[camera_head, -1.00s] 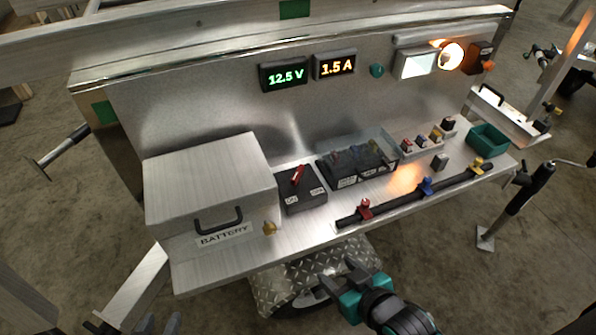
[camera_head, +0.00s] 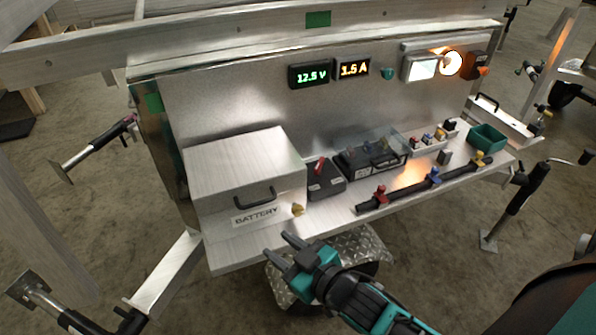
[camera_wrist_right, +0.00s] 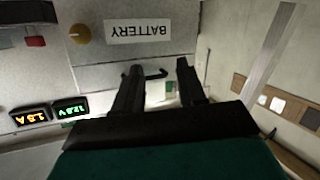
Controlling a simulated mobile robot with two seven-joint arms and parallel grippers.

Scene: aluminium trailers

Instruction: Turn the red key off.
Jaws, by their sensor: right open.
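The red key (camera_head: 319,167) sits on a dark switch box (camera_head: 327,183) on the shelf, just right of the metal battery box (camera_head: 245,165). Its handle looks tilted; the small labels on the switch box are too small to read now. My right gripper (camera_head: 280,248) is open and empty in front of the shelf's front edge, below and left of the key, apart from it. In the right wrist view the open fingers (camera_wrist_right: 158,72) point towards the battery box, and the red key (camera_wrist_right: 35,41) shows at the upper left. My left gripper is not in view.
A covered dark block (camera_head: 370,158) and a black bar with coloured clamps (camera_head: 425,185) lie right of the key.

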